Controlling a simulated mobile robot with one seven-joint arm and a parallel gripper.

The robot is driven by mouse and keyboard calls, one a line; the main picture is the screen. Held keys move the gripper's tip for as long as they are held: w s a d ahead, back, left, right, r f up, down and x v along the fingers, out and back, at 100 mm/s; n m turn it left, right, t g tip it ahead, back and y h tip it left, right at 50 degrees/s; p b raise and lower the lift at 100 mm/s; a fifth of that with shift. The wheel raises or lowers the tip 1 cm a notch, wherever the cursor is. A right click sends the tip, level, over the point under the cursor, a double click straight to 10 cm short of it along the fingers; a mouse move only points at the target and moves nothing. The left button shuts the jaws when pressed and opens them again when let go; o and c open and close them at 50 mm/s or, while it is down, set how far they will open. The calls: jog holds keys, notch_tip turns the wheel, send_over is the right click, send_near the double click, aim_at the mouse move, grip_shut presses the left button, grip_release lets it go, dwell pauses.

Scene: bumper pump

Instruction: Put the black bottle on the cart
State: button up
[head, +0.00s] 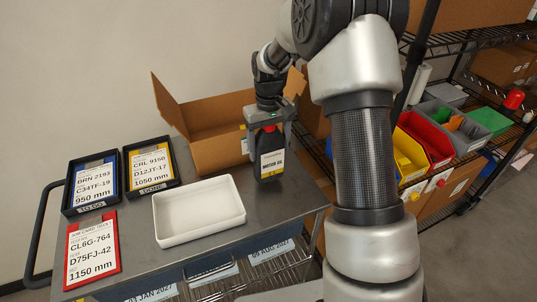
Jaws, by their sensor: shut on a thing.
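The black bottle (270,158) has a white label reading motor oil and a red cap. It is upright over the right part of the cart top, just right of the white tray. My gripper (269,124) comes down from above and is shut on the bottle near its cap. The cart (205,258) has a grey metal top. I cannot tell whether the bottle's base touches that top or hangs slightly above it.
A white tray (198,237) is left of the bottle, and an open cardboard box (215,155) is behind it. Document trays (92,207) and a red-framed card (117,265) fill the left side. Shelves with coloured bins (424,140) stand at right.

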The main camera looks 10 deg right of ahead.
aim_at(269, 155)
jog(key=shift+f, duration=1.4)
jog(key=shift+f, duration=0.15)
jog(key=o, duration=1.9)
